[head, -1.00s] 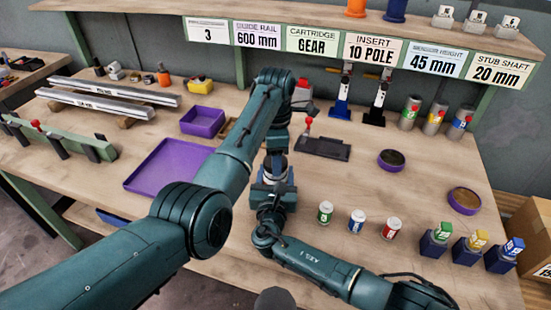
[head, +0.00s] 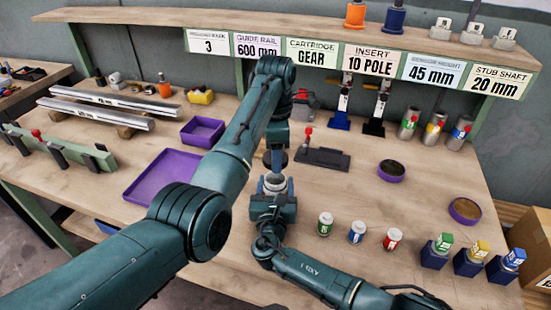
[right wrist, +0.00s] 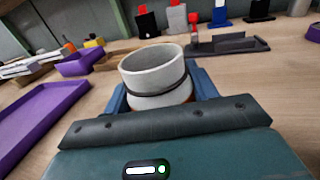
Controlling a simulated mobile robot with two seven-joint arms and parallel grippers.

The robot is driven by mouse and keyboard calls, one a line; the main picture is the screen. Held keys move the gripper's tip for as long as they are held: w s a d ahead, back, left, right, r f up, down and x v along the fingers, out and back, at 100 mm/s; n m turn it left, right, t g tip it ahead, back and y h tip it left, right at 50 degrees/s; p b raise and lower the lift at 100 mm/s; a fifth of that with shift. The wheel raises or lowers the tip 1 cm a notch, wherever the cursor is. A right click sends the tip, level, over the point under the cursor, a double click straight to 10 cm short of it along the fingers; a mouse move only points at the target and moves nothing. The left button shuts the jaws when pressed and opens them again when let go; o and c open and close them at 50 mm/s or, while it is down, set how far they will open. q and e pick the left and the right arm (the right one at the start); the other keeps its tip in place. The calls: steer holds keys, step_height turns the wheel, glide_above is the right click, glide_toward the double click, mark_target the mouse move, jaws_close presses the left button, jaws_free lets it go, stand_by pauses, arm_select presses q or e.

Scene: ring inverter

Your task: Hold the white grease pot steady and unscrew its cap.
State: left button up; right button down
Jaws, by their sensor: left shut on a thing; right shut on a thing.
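The white grease pot (head: 274,184) stands upright between the fingers of my right gripper (head: 273,197). In the right wrist view the pot (right wrist: 155,76) has an open, hollow top and a dark band around it. The blue fingers of my right gripper (right wrist: 160,92) are shut on its sides. My left gripper (head: 276,151) points down above and behind the pot, shut on a dark round cap (head: 277,160). The cap is apart from the pot and partly hidden by the gripper.
A purple tray (head: 137,198) and purple bin (head: 203,143) lie to the left. A dark fixture with a red knob (head: 322,158) stands behind right. Small labelled canisters (head: 357,232) stand at the front right. Bare tabletop lies between the pot and the purple bowls (head: 391,171).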

steer(key=shift+c, duration=1.9)
jaws_free()
